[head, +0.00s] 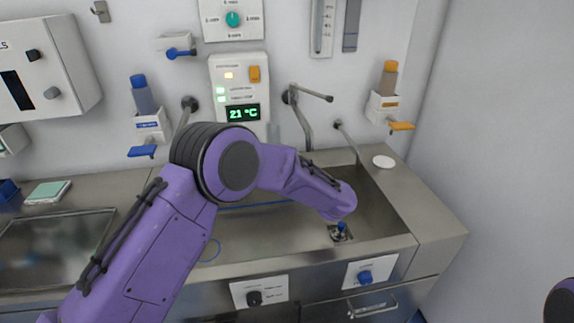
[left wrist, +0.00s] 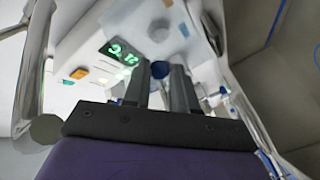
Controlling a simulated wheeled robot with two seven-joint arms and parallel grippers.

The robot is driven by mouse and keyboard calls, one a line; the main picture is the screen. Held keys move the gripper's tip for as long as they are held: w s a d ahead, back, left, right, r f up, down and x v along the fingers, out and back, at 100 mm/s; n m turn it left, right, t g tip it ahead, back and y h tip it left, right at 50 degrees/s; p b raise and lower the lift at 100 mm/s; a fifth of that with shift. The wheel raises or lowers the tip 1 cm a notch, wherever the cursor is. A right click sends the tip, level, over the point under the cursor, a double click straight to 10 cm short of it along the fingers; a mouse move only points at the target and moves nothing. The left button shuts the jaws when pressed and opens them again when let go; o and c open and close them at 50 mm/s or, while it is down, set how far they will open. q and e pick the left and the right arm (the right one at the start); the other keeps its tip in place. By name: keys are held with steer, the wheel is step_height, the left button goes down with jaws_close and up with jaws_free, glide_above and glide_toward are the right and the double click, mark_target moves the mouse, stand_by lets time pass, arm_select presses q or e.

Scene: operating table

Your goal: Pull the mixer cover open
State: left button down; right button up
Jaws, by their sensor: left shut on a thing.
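A white control panel (head: 235,70) on the back wall has a green 21 °C display. The display (left wrist: 120,50) also shows in the left wrist view. A pale translucent sheet, which looks like the mixer cover (left wrist: 136,18), lies beyond my fingers there. My left gripper (left wrist: 161,72) has its two dark fingers up at the panel, beside the display, with a small gap between them. It is shut on what seems to be the mixer cover; the contact is hard to make out. A blue round part shows between the fingertips. In the head view my own arm hides this gripper. My right gripper is out of view.
A steel sink (head: 385,215) with metal spouts lies below and right of the panel. Dispensers with a blue lever (head: 142,151) and an orange lever (head: 401,126) hang on either side. A white dish (head: 383,162) sits on the right counter.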

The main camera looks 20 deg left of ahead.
arm_select(q)
steer(key=shift+w+a+r, duration=0.15)
steer(key=shift+w+r, duration=0.2)
steer(key=shift+r, duration=0.35)
steer(key=c, duration=1)
jaws_free()
steer(key=shift+w, duration=0.1)
steer(key=shift+a+f, duration=0.1)
steer(key=shift+f, duration=0.1)
steer(key=shift+f, duration=0.1)
